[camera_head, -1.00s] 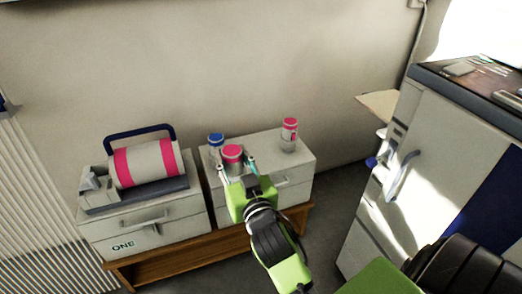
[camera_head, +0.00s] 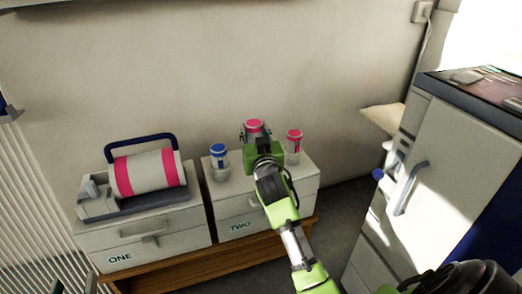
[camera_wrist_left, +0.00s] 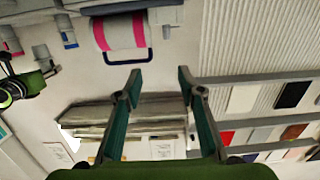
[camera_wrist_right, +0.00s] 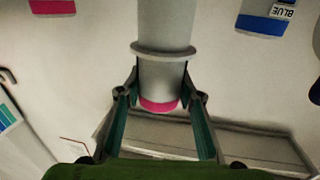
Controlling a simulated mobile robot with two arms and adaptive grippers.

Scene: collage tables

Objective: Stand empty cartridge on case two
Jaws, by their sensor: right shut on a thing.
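Case two (camera_head: 228,203) is a white drawer case marked TWO, on a low wooden bench. My right gripper (camera_head: 259,140) is shut on a pink-capped cartridge (camera_head: 254,126), held upright over the case's back part. In the right wrist view the held cartridge (camera_wrist_right: 165,60) sits between both fingers. I cannot tell whether its base touches the case. A blue-capped cartridge (camera_head: 219,161) stands on the case to the left, and another pink-capped one (camera_head: 293,146) to the right. My left gripper (camera_wrist_left: 157,80) is open and empty in the left wrist view.
Case one (camera_head: 150,245) stands left of case two. It carries a pink-banded drum (camera_head: 150,174) with a blue handle. A white and blue cabinet machine (camera_head: 440,160) is at the right. The wall is close behind the cases.

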